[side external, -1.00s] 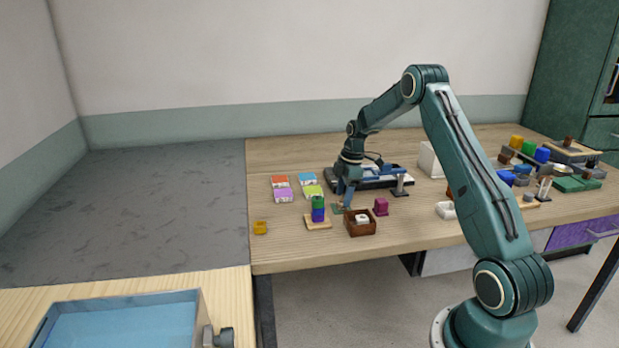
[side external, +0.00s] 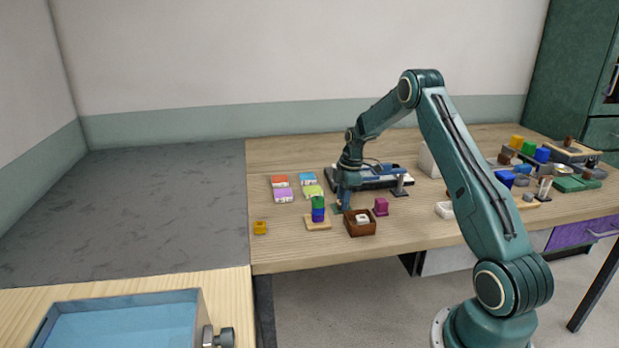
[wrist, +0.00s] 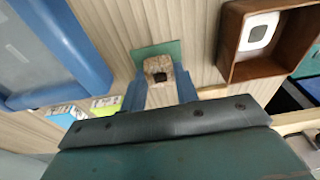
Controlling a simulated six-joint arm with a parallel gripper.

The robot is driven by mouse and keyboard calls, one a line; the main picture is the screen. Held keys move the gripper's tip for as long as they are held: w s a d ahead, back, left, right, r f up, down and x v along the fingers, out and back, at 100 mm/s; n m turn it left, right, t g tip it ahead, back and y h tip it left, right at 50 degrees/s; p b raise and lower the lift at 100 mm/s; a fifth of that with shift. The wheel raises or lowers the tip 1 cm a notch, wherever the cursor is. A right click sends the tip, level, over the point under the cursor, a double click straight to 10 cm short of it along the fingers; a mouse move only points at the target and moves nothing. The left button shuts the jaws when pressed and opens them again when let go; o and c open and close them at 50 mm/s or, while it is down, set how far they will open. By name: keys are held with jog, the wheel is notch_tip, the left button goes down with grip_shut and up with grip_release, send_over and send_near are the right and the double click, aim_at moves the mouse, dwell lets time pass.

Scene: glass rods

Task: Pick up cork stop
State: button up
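The cork stop (wrist: 158,72) is a small, light brown speckled block with a dark spot. It stands on a small green square mat (wrist: 142,52) in the wrist view. My gripper (wrist: 160,84) has its two blue fingers spread, one on each side of the cork, with the cork between or just past the tips. I cannot tell whether either finger touches it. In the side external view my gripper (side external: 344,203) is low over the table and hides the cork.
A brown wooden box (side external: 360,229) with a white item stands close by at the front. A stack of coloured blocks (side external: 318,209) is to the left, a magenta block (side external: 381,206) to the right. A blue-edged tray (wrist: 78,48) is near the gripper in the wrist view.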

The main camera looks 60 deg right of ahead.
jog(key=shift+r, duration=0.1)
notch_tip(320, 180, up, 20)
dwell(1.0)
dwell(0.5)
